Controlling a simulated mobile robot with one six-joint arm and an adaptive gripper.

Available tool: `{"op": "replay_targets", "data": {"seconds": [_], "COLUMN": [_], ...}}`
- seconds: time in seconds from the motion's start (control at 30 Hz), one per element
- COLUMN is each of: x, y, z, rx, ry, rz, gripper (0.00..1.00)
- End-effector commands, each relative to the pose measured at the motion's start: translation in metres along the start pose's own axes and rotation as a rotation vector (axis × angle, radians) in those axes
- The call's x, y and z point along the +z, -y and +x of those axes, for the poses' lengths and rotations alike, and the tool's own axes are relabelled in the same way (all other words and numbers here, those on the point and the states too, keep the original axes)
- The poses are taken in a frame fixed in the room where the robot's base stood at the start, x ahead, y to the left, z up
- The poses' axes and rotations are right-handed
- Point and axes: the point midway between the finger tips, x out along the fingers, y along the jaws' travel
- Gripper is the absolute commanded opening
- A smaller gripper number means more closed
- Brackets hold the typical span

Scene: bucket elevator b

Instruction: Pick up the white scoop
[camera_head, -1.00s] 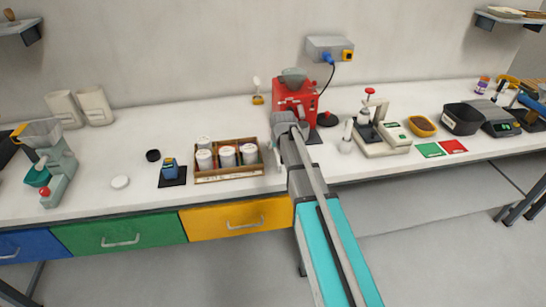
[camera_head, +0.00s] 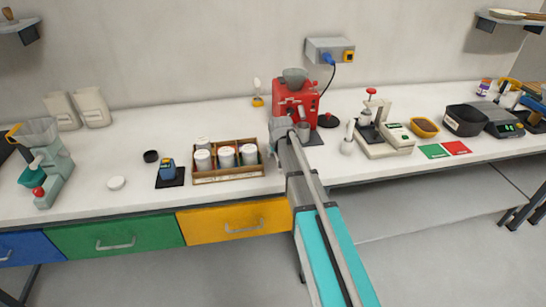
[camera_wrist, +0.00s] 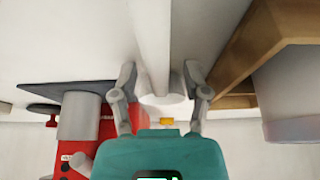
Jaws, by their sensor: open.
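A white piece that looks like the white scoop (camera_wrist: 153,45) shows in the wrist view, a long straight bar with a rounded end low between the fingers. My gripper (camera_wrist: 160,78) is open, with one finger on each side of that rounded end. I cannot tell whether either finger touches it. In the head view my gripper (camera_head: 277,148) is low over the bench, between the wooden crate and the red machine. The arm and gripper largely hide the scoop there.
The wooden crate (camera_head: 229,174) with white-lidded jars stands close to the left of my gripper; its edge (camera_wrist: 235,101) shows in the wrist view. The red machine (camera_head: 291,97) stands close behind to the right. A white-handled tool stand (camera_head: 348,145) is further right.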

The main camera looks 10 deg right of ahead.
Motion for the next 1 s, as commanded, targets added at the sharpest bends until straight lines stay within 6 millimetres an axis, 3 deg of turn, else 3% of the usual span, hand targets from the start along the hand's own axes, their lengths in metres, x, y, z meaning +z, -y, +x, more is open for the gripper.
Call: {"op": "replay_targets", "data": {"seconds": [0.2, 0.5, 0.53, 1.0], "x": [0.0001, 0.0, 0.0, -0.0003], "y": [-0.0001, 0.0, 0.0, 0.0001], "z": [0.0, 0.0, 0.0, -0.0007], "rx": [0.0, 0.0, 0.0, 0.0], "ry": [0.0, 0.0, 0.0, 0.0], "rz": [0.0, 0.0, 0.0, 0.0], "gripper": [0.58, 0.02, 0.0, 0.0]}}
